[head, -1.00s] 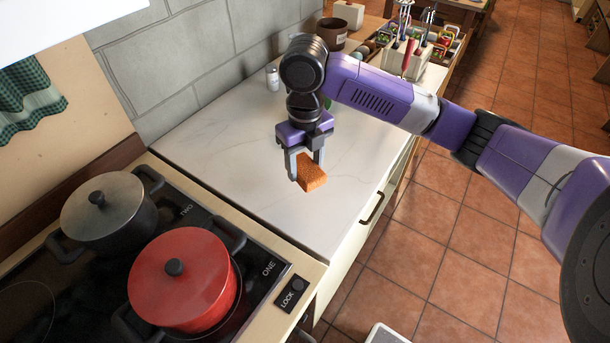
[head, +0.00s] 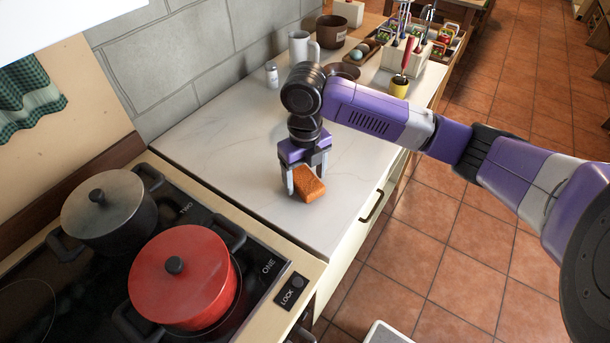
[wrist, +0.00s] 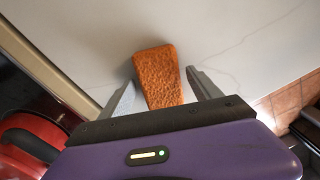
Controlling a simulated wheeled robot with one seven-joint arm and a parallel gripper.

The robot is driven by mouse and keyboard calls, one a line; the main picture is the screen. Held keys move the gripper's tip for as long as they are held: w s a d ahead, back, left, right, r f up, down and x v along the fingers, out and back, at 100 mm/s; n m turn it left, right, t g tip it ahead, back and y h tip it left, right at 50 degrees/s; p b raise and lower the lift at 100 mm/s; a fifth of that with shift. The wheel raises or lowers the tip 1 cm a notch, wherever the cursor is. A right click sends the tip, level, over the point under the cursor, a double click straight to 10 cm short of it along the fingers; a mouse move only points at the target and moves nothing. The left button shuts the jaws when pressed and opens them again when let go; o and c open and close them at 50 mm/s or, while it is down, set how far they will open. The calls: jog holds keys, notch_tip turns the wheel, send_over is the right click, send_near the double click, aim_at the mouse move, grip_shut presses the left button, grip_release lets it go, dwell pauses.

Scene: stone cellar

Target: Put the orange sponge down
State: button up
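The orange sponge (head: 309,184) lies on the white marble counter (head: 250,205), near its front part. My gripper (head: 305,178) is low over the counter with a finger on either side of the sponge. In the wrist view the sponge (wrist: 161,78) sits between the two spread fingers, with a narrow gap showing beside each of them. My gripper (wrist: 160,92) is open and around the sponge, not clamped on it. The sponge's near end is hidden by the gripper body in the wrist view.
A hob with a red pot (head: 182,278) and a dark grey pot (head: 109,210) is at the left. Counter around the sponge is clear.

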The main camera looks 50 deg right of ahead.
aim_at(305, 179)
jog(key=shift+r, duration=0.1)
notch_tip(305, 179, up, 12)
jog(key=shift+b, duration=0.3)
dwell(0.4)
jog(key=shift+r, duration=0.1)
dwell(0.5)
